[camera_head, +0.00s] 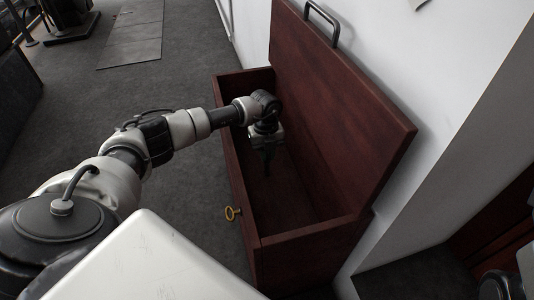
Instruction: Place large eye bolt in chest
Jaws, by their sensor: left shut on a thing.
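The chest (255,240) is dark red-brown wood and stands against the white wall with its lid (335,105) raised. My left arm reaches over the chest's front wall. My left gripper (267,158) points down inside the open chest, above its floor and towards its far end. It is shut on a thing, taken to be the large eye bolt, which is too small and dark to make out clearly.
A gold key-like piece (232,213) sits at the chest's front wall. The lid has a metal handle (323,20) on its top edge. The chest floor looks bare. Grey carpet (190,75) lies open to the left, with a flat grey panel (133,35) farther back.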

